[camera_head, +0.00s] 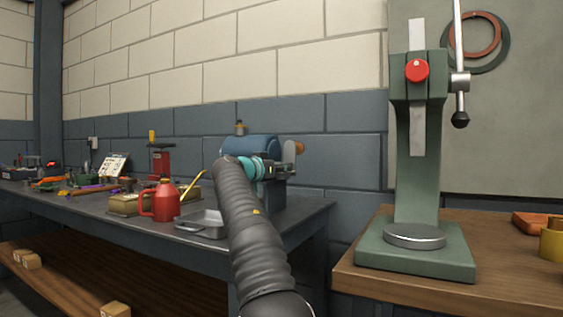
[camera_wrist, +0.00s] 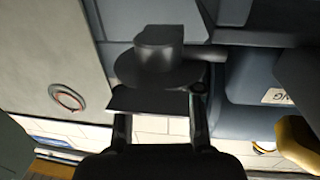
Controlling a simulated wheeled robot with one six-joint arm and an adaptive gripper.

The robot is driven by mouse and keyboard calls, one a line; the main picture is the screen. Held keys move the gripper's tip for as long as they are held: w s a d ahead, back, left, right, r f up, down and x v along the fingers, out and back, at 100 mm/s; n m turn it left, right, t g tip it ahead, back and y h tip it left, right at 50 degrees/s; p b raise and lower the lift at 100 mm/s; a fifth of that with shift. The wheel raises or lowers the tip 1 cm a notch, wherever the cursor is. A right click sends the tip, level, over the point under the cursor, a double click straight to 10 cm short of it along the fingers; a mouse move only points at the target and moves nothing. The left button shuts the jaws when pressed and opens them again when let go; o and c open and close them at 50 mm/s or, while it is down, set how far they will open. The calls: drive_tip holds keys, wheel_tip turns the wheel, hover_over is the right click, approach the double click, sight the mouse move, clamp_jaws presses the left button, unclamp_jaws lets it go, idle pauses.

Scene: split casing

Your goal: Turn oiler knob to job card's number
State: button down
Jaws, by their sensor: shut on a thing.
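My gripper (camera_wrist: 160,112) shows in the wrist view with its two dark fingers around a dark grey part (camera_wrist: 158,62). This part has a short cylinder on a wider round flange, and I cannot tell for sure whether it is the oiler knob. A small amber-and-grey fitting (camera_head: 240,128) sits on top of the casing. A white card (camera_head: 112,164) stands on the bench to the left, its writing too small to read.
A red oil can (camera_head: 163,201) and a grey tray (camera_head: 201,224) stand on the dark bench (camera_head: 300,219) before the casing. A green press (camera_head: 418,160) stands on the wooden table at right. In the wrist view a yellow part (camera_wrist: 299,140) is close on the right.

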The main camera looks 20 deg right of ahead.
drive_tip(key=shift+w+r+m+g+h+p, duration=0.15)
drive_tip(key=shift+m+g+h+p, duration=0.3)
drive_tip(key=shift+g+p, duration=0.35)
drive_tip(key=shift+r+m+g+h+p, duration=0.1)
drive_tip(key=shift+m+g+h+p, duration=0.15)
drive_tip(key=shift+m+g+p, duration=0.5)
drive_tip(key=shift+p, duration=0.35)
drive_tip(key=shift+f+g, duration=0.2)
drive_tip(key=shift+g, duration=0.05)
drive_tip(key=c, duration=0.8)
unclamp_jaws()
drive_tip(key=shift+o, duration=0.2)
